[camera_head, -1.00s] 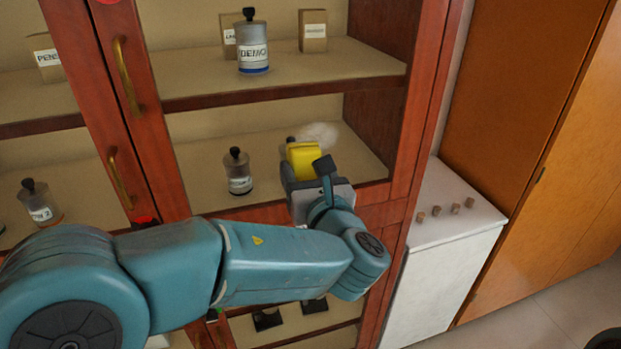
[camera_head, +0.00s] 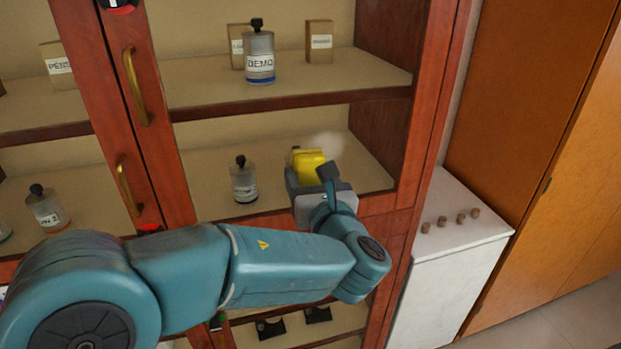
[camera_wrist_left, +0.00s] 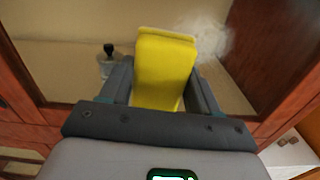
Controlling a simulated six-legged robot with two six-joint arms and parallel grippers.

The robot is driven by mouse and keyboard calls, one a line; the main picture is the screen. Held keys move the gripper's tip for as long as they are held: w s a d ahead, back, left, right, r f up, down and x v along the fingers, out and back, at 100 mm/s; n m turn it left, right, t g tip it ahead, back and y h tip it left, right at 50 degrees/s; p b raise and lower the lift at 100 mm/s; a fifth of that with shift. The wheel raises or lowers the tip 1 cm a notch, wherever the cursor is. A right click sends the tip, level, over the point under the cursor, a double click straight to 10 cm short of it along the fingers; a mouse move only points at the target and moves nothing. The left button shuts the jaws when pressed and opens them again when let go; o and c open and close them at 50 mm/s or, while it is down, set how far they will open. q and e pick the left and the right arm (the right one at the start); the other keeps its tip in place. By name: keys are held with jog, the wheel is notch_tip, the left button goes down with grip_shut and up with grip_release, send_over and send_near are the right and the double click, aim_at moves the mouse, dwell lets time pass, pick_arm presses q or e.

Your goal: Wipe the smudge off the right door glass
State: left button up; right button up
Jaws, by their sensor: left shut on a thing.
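My left gripper (camera_head: 318,182) is shut on a yellow cloth (camera_head: 308,165) in front of the right door glass (camera_head: 285,130). In the left wrist view the cloth (camera_wrist_left: 164,70) stands up between the two fingers. A whitish smudge (camera_head: 327,144) shows on the glass just above and right of the cloth. It also shows in the left wrist view (camera_wrist_left: 212,38), partly hidden by the cloth. I cannot tell whether the cloth touches the glass. My right gripper is not in view.
Bottles, one being the DEMO bottle (camera_head: 260,55), and boxes stand on shelves behind the glass. Brass handles (camera_head: 137,88) stick out at the door edges left of my gripper. A white cabinet (camera_head: 455,230) with several small brown pieces on top stands at the right.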

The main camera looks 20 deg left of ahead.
aim_at(341, 159)
pick_arm(q)
jog(key=shift+w+a, duration=0.4)
jog(key=shift+w, duration=0.2)
jog(key=shift+w+d+p, duration=0.25)
jog(key=shift+d+p, duration=0.1)
jog(key=shift+d, duration=0.1)
jog(key=shift+w+d+r+p, duration=0.1)
jog(key=shift+w+d+p, duration=0.5)
jog(key=shift+d, duration=0.4)
jog(key=shift+w+d+f+p, duration=0.1)
jog(key=shift+w+d+p, duration=0.3)
jog(key=shift+w+d, duration=0.45)
jog(key=shift+w+d+r+p, duration=0.1)
jog(key=shift+w+d+p, duration=0.45)
jog(key=shift+d, duration=0.55)
jog(key=shift+a+f+b, duration=0.2)
jog(key=shift+f+b, duration=0.05)
jog(key=shift+b, duration=0.2)
jog(key=s+a, duration=0.1)
jog(key=s+a+b, duration=0.1)
jog(key=a, duration=0.1)
jog(key=shift+r+b, duration=0.15)
jog(key=shift+b, duration=0.15)
